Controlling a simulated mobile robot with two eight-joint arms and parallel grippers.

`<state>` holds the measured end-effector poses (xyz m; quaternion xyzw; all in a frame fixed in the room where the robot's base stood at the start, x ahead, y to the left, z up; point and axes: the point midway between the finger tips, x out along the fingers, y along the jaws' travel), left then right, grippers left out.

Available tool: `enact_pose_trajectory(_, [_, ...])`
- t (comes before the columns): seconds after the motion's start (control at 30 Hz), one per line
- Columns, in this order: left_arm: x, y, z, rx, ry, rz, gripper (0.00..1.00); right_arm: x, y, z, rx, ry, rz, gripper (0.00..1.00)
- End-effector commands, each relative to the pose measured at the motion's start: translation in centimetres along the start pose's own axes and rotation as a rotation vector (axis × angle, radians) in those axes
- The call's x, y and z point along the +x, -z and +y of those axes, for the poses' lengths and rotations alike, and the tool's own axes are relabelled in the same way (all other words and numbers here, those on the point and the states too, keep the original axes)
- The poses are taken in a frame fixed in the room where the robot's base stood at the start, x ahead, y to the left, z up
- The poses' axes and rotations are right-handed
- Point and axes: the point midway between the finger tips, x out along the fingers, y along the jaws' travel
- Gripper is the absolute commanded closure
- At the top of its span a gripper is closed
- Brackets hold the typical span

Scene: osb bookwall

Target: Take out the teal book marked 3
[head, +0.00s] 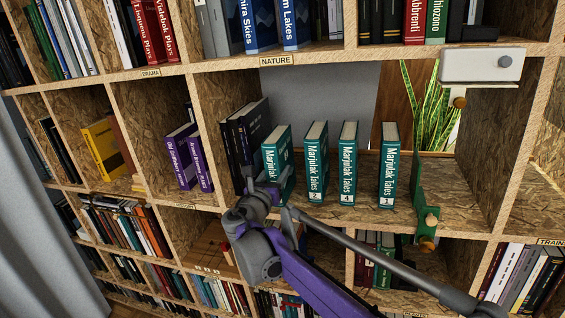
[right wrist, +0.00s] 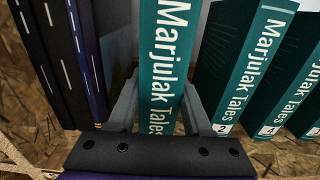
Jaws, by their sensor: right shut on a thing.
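Four-shelf-mates aside, the leftmost teal Marjulak Tales book (head: 278,152) stands upright in the open middle compartment (head: 330,218). My right gripper (head: 268,186) reaches it from the front and is shut on its spine. In the right wrist view the gripper's fingers lie on both sides of this book (right wrist: 161,60). The number low on its spine is hidden by the gripper. To its right stand teal books marked 2 (head: 317,160), 4 (head: 347,162) and 1 (head: 388,165), with gaps between them. My left gripper is not in view.
Dark books (head: 245,135) stand close to the left of the held book. A potted plant (head: 425,110) shows behind the compartment's right side. A white box-like fixture (head: 482,65) hangs at upper right, and a green bracket with brass knobs (head: 420,205) is at the shelf's front edge.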

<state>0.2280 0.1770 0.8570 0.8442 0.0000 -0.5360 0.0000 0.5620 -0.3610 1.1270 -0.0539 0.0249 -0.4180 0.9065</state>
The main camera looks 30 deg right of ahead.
Motion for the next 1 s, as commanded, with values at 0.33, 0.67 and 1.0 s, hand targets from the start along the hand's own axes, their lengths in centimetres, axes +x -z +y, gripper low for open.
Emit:
enact_pose_trajectory(0.33, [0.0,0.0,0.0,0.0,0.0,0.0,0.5,0.0,0.0,0.0,0.0,0.0,0.0,1.0])
enact_pose_trajectory(0.67, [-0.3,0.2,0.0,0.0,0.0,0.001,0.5,0.0,-0.5,0.0,-0.001,0.001,-0.002,1.0])
enact_pose_trajectory(1.0, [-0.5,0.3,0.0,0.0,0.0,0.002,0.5,-1.4,-0.6,0.0,-0.001,-0.001,-0.002,1.0])
